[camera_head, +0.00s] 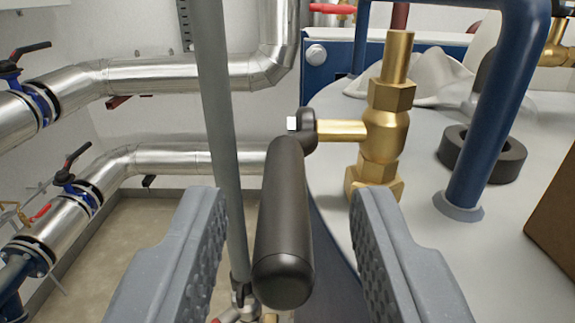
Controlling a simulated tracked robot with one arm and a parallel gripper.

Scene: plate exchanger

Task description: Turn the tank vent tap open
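The tank vent tap (383,136) is a brass valve body standing upright on top of the pale grey tank (500,237). A brass stem runs left from it to a black lever handle (284,222), which points toward the camera and slightly down. My gripper (285,235) is open, with one grey finger on each side of the handle. A gap shows between the handle and both fingers. The handle's rounded end lies between the fingers; I cannot tell how deep it sits.
A grey vertical pipe (215,110) stands just left of the handle, close to the left finger. A dark blue pipe (492,120) rises from the tank at right, near a black ring (482,155). A brown box (556,215) is at the right edge. Silver pipes (170,75) run along the left wall.

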